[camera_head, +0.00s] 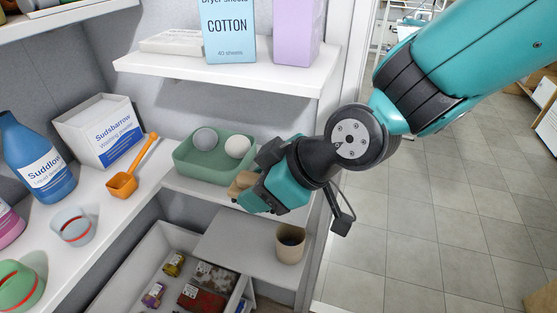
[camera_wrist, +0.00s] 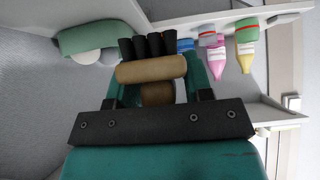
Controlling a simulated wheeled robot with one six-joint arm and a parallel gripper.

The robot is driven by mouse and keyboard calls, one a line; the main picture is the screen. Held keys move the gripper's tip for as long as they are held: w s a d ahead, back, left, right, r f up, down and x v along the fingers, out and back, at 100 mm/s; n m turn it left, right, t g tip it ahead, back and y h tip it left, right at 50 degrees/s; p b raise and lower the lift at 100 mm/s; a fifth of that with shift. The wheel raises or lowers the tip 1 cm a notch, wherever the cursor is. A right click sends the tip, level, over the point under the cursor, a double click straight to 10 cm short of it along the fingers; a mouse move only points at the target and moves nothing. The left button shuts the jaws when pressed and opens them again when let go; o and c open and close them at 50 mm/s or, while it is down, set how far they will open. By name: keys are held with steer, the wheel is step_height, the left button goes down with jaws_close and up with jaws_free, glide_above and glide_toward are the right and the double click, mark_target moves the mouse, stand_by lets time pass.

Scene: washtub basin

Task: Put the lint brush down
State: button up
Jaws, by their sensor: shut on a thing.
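The lint brush shows in the wrist view as a tan rounded body (camera_wrist: 150,69) with dark, stubby parts along its far side. My gripper (camera_wrist: 152,82) is shut on it, one teal finger on each side. In the head view, the tan brush (camera_head: 242,184) sticks out at the tip of my gripper (camera_head: 256,188), in front of the green tray's right end. The gripper hides part of the brush there. I cannot tell whether the brush touches the shelf below.
The green tray (camera_head: 185,160) holds a grey ball (camera_head: 205,141) and a white ball (camera_head: 238,146). A beige cup (camera_head: 290,244) stands on the lower grey ledge (camera_head: 235,235). An orange scoop (camera_head: 122,184) and a blue bottle (camera_head: 35,160) are left. A white shelf (camera_head: 180,77) overhangs.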

steer(key=w+d+p, duration=0.1)
steer(key=w, duration=0.3)
steer(key=w+d+f+p, duration=0.1)
steer(key=w+p, duration=0.1)
steer(key=w, duration=0.1)
steer(key=w+d+f+p, duration=0.1)
steer(key=w+d+p, duration=0.1)
steer(key=w, duration=0.2)
steer(key=shift+w+d+f, duration=0.1)
steer(key=shift+w+f, duration=0.05)
steer(key=shift+w, duration=0.15)
steer(key=shift+f+p, duration=0.9)
steer(key=shift+f, duration=0.65)
steer(key=shift+w+f+p, duration=0.15)
steer(key=shift+f+p, duration=0.4)
steer(key=shift+p, duration=0.05)
steer(key=shift+f, duration=0.25)
steer(key=shift+f+b, duration=0.2)
steer(key=shift+b, duration=0.1)
steer(key=o, duration=1)
steer(key=shift+r, duration=0.1)
